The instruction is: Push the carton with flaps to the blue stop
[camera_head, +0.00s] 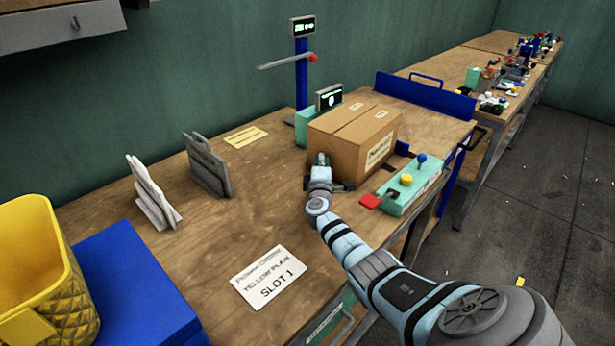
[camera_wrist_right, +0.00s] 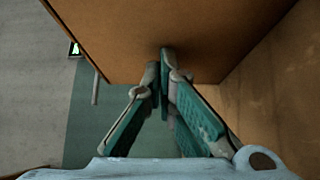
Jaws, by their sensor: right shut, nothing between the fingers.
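The brown carton (camera_head: 345,153) stands upright on the wooden bench. Its top flaps lie closed along a seam, and a label is on its right side. My right gripper (camera_head: 321,160) is shut and empty at the carton's near left face. In the right wrist view the closed fingertips (camera_wrist_right: 166,58) reach the carton wall (camera_wrist_right: 125,35); I cannot tell if they press on it. A blue upright panel (camera_head: 425,93), apparently the blue stop, stands at the bench's far end beyond the carton. A strip of bare bench shows between them. My left gripper is not in view.
A teal control box (camera_head: 412,187) with red, yellow and blue knobs sits right of the carton. A teal box with a display (camera_head: 329,97) and a blue post (camera_head: 301,75) stand behind it. Grey holders (camera_head: 207,165), a yellow bin (camera_head: 42,265) and a slot card (camera_head: 268,277) lie left and nearer.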

